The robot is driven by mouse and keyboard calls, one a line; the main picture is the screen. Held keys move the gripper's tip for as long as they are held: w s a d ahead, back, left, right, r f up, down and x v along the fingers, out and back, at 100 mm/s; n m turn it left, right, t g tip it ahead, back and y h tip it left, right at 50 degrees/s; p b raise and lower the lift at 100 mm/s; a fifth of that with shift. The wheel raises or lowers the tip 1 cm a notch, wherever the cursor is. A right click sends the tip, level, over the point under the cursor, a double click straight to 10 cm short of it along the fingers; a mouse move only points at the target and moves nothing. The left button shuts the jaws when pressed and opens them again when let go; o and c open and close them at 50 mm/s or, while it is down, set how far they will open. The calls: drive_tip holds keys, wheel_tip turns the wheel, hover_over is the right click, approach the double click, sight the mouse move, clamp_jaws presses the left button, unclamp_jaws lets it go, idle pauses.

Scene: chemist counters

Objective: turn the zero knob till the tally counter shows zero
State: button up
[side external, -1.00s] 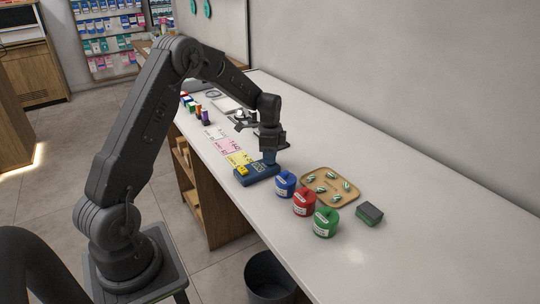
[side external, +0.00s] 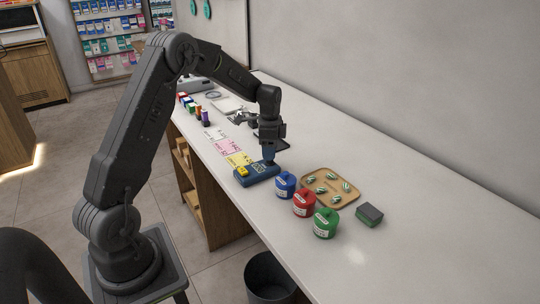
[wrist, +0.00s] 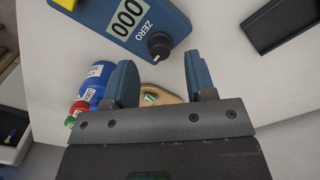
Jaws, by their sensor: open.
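The tally counter, a blue box, lies on the counter in the side view (side external: 257,174) and at the top of the wrist view (wrist: 112,13). Its display (wrist: 128,17) reads 000 in the wrist view. The dark zero knob (wrist: 159,44), with a pale pointer mark, sits beside the word ZERO; in the side view my gripper hides it. My gripper (wrist: 160,62) is open and empty. In the wrist view the knob appears just past the fingertips, lined up with the gap between them, with no visible contact. In the side view my gripper (side external: 269,158) is close above the box's far end.
Blue (side external: 285,185), red (side external: 304,204) and green (side external: 326,224) jars stand right of the counter box, near a wooden tray (side external: 352,201) and a dark block (side external: 369,215). Price cards (side external: 227,146) lie to the left. The right worktop is clear.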

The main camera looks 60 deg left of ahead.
wheel_tip(320, 180, up, 11)
idle(0.3)
drive_tip(key=shift+d+r, duration=0.1)
drive_tip(key=shift+r, duration=0.05)
drive_tip(key=s+d+r+n+t, duration=0.1)
drive_tip(key=s+d+r+n, duration=0.1)
drive_tip(key=s+d+r, duration=0.4)
drive_tip(key=s+d+r+n+t, duration=0.2)
drive_tip(key=s+d+r, duration=0.15)
drive_tip(key=d, duration=0.45)
drive_tip(key=s+d+f+n+t, duration=0.1)
drive_tip(key=s+d, duration=0.3)
drive_tip(key=s, duration=0.4)
drive_tip(key=s+d+f+n+t, duration=0.1)
drive_tip(key=s+d+f+n, duration=0.1)
drive_tip(key=s, duration=0.6)
drive_tip(key=shift+d+n+t, duration=0.3)
drive_tip(key=shift+d+n, duration=0.2)
drive_tip(key=shift+d, duration=0.75)
